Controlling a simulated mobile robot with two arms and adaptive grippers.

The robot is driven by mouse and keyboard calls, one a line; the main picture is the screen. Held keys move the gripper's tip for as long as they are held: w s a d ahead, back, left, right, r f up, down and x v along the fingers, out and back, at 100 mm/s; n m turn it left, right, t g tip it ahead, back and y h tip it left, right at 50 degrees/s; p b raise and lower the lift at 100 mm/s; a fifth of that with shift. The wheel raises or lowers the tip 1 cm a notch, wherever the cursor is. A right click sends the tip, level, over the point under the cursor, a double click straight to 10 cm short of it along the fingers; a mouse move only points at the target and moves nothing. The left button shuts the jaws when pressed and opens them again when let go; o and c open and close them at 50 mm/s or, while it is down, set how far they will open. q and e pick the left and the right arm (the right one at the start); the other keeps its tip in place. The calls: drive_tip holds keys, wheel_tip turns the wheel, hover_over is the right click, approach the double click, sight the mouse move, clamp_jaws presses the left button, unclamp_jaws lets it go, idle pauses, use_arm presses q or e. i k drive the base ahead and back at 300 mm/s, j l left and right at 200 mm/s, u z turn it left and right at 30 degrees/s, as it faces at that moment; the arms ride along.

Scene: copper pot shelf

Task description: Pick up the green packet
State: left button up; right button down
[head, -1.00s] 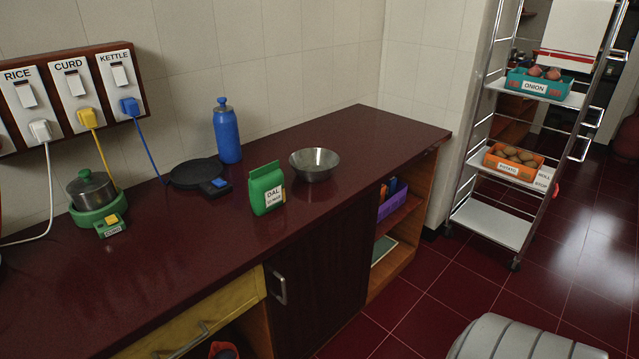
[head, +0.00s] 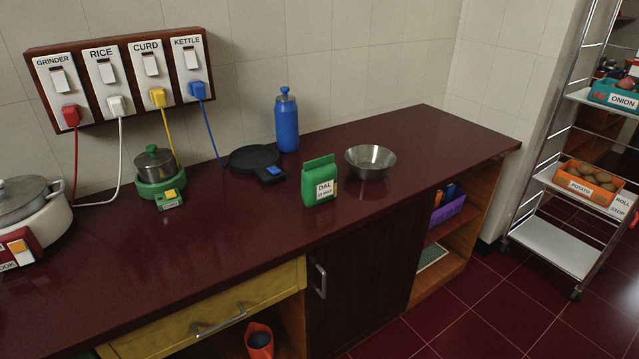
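The green packet (head: 319,180) stands upright on the dark red counter (head: 240,230) in the head view. It has a white label reading DAL on its front. It sits just left of a steel bowl (head: 370,162) and in front of a blue bottle (head: 286,122). Neither of my grippers shows in the head view.
A black round plate with a blue switch (head: 254,158) lies behind and left of the packet. A small pot on a green base (head: 155,170) and a larger cooker (head: 30,205) stand further left. Counter in front of the packet is clear. A wheeled rack (head: 560,245) stands at right.

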sight(318, 176)
drive_tip(key=i+z, duration=0.2)
drive_tip(key=i, duration=0.3)
drive_tip(key=i+j+z, duration=0.2)
drive_tip(key=i, duration=0.3)
